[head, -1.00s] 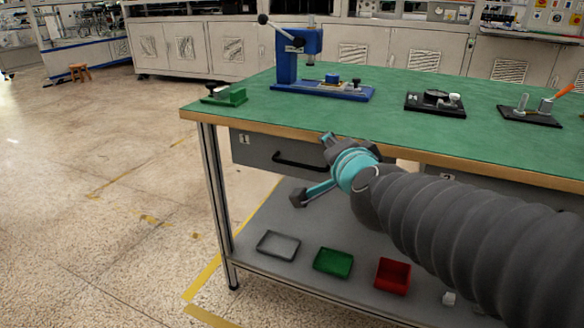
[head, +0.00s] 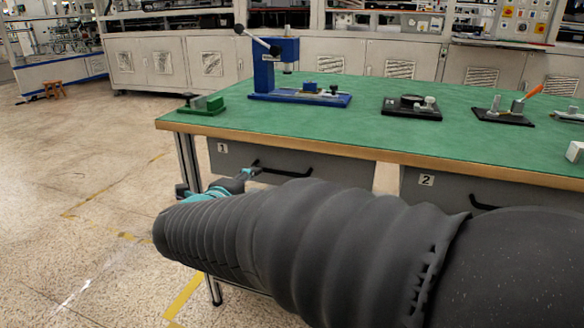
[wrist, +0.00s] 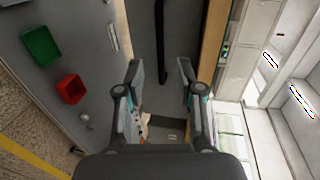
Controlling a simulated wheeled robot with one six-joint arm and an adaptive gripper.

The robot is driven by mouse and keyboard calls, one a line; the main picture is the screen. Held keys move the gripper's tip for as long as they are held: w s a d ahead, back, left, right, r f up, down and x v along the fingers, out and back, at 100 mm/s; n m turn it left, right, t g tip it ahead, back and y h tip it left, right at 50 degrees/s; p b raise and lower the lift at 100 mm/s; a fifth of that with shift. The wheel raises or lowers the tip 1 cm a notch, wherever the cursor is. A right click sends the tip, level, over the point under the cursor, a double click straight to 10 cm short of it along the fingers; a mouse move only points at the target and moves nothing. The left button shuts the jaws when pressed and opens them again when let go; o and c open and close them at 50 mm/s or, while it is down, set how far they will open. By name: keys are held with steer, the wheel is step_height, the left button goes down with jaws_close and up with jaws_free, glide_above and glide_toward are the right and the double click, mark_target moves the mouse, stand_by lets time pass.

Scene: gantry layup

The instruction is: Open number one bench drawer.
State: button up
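The number one drawer (head: 240,160) is a grey drawer under the left end of the green bench top, marked with a small "1" label. It looks shut. In the wrist view the open gripper (wrist: 165,74) faces the drawer front (wrist: 148,20). The handle (wrist: 160,40) runs away from between the fingertips, its near end close to the right finger. I cannot tell whether they touch. Nothing is held.
A second drawer (head: 450,188) marked "2" is to the right. The bench top (head: 360,125) carries a blue press (head: 265,75), a green fixture (head: 203,104) and black fixtures. In the wrist view the lower shelf holds a green bin (wrist: 42,46) and a red bin (wrist: 71,89).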

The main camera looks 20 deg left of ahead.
mark_target(270, 172)
steer(key=x, duration=1)
steer(key=shift+c, duration=0.3)
jaws_close()
